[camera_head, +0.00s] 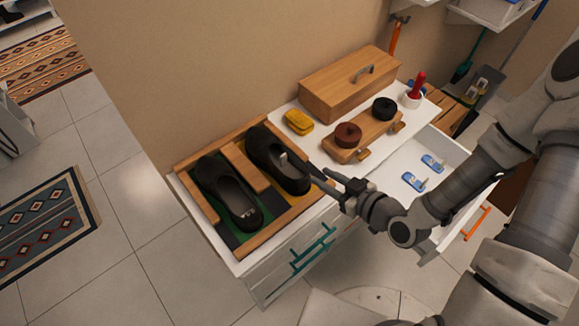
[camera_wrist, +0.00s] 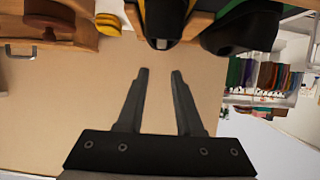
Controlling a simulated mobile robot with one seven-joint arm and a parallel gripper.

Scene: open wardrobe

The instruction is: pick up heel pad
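Two blue pads with pale upright tabs lie in the open white drawer, one nearer (camera_head: 414,181) and one farther (camera_head: 432,163); they look like heel pads. A small pale grey tab (camera_head: 283,159) stands up inside the right black shoe (camera_head: 266,150); whether it belongs to a heel pad I cannot tell. My gripper (camera_head: 322,177) is open and empty, just right of that shoe's heel, apart from the tab. In the wrist view my gripper (camera_wrist: 158,72) shows spread fingers with nothing between them, and the shoe (camera_wrist: 165,14) with its pale tab lies beyond the tips.
The left black shoe (camera_head: 230,192) shares the wooden tray (camera_head: 248,167) with the right one. Yellow sponges (camera_head: 299,122), a wooden block with round brushes (camera_head: 365,132), a red-handled tool (camera_head: 417,87) and a wooden box (camera_head: 348,80) crowd the cabinet top. The drawer (camera_head: 444,142) projects below my arm.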

